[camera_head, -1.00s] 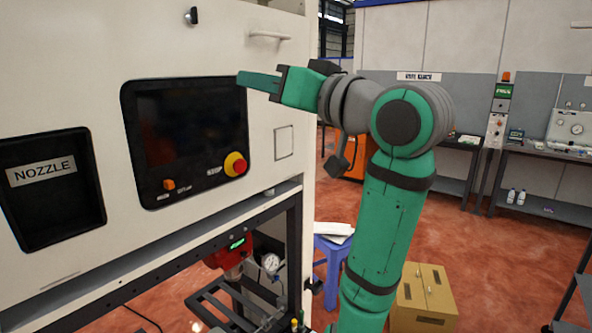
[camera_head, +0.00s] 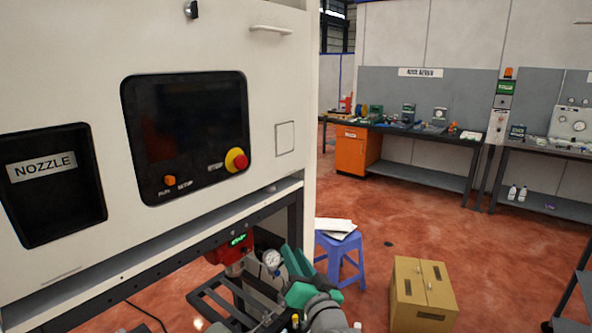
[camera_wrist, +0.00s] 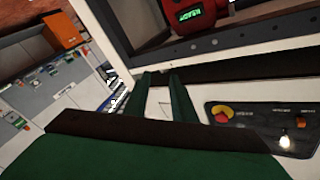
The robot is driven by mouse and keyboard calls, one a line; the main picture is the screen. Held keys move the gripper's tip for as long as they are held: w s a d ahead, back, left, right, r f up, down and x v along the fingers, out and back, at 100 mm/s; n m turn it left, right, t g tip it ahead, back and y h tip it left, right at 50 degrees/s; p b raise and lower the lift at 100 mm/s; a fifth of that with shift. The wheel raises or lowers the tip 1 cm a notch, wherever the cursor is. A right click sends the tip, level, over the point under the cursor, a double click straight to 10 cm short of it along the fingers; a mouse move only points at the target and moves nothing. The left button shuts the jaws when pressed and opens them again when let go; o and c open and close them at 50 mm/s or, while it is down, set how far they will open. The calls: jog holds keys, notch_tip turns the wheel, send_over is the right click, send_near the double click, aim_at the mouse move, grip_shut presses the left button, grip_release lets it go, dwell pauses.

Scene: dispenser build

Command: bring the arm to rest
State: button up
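My gripper (camera_head: 295,258) is low in the camera_head view, in front of the right end of the machine's lower opening, with its green fingers pointing up. In the camera_wrist view its two green fingers (camera_wrist: 163,80) stand apart with bare pale panel between them, so it is open and empty. My arm is folded low; only its grey and green end shows at the bottom edge of the camera_head view, and the rest is out of frame.
The white machine (camera_head: 215,40) carries a dark screen panel (camera_head: 187,135) with a red-yellow button (camera_head: 236,161). Close by my gripper are a gauge (camera_head: 271,258), a red device (camera_head: 229,249) and a blue stool (camera_head: 341,255). A cardboard box (camera_head: 423,293) stands on the floor at right.

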jog(key=s+d+f+m+g+h, duration=0.1)
jog(key=s+f+h, duration=0.2)
jog(key=s+f, duration=0.9)
jog(key=s+d+f+m+h, duration=0.1)
jog(key=s+f+h, duration=0.2)
jog(key=s+f, duration=0.85)
jog(key=s+a+f+n, duration=0.1)
jog(key=s+f+n, duration=0.1)
jog(key=s, duration=1.2)
jog(key=s+f+n+g, duration=0.1)
jog(key=s+f+n, duration=0.1)
jog(key=s, duration=1.2)
jog(key=shift+a+f+n, duration=0.3)
jog(key=shift+a+f, duration=0.05)
jog(key=shift+f, duration=0.35)
